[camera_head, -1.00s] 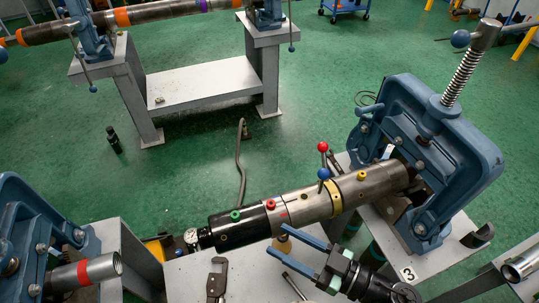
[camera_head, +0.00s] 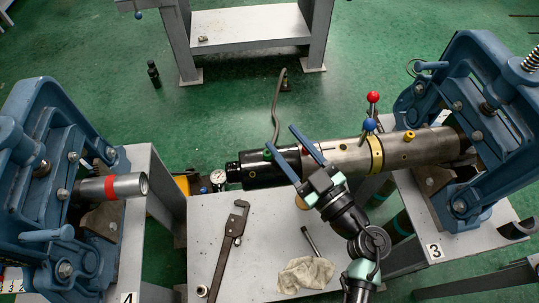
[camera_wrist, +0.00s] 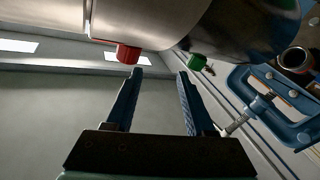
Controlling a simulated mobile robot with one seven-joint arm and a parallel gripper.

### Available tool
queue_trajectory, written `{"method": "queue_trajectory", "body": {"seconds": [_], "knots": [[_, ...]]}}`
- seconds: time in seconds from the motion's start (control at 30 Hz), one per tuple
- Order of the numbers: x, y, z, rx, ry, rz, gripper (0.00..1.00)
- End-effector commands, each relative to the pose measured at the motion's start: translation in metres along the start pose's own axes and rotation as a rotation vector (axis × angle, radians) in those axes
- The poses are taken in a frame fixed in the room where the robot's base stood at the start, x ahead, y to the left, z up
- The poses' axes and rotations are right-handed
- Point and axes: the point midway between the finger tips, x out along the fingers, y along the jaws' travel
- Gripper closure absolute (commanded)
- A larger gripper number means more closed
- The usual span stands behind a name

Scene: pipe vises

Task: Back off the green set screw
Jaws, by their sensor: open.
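The green set screw (camera_head: 268,155) sits on the black left section of the horizontal pipe (camera_head: 345,155). It also shows in the wrist view (camera_wrist: 197,62), just beyond the tip of the right finger. A red set screw (camera_wrist: 128,53) is above the left fingertip in the wrist view; in the head view a finger partly covers its area. My gripper (camera_head: 280,137) is open, its blue fingers reaching over the pipe in the head view, one tip close to the green screw. The wrist view shows nothing between the fingers (camera_wrist: 160,72). Contact cannot be told.
A blue vise (camera_head: 475,130) holds the pipe's right end. A second vise (camera_head: 40,170) holds a red-banded pipe at left. A red-and-blue-balled handle (camera_head: 371,112) rises near the yellow screw (camera_head: 409,135). A wrench (camera_head: 229,245) and rag (camera_head: 305,275) lie on the bench (camera_head: 265,210).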

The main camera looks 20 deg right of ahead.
Motion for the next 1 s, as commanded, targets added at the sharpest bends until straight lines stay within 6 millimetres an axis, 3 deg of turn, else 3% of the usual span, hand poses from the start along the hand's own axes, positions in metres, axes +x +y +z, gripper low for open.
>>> {"method": "queue_trajectory", "body": {"seconds": [0.2, 0.47, 0.67, 1.0], "knots": [[0.035, -0.024, -0.002, -0.091, 0.017, 0.150, 0.45], [0.050, -0.066, -0.017, -0.123, 0.027, 0.395, 0.45], [0.028, -0.097, -0.028, -0.050, -0.003, 0.618, 0.45], [-0.043, -0.135, -0.015, 0.172, -0.174, 0.894, 0.45]]}}
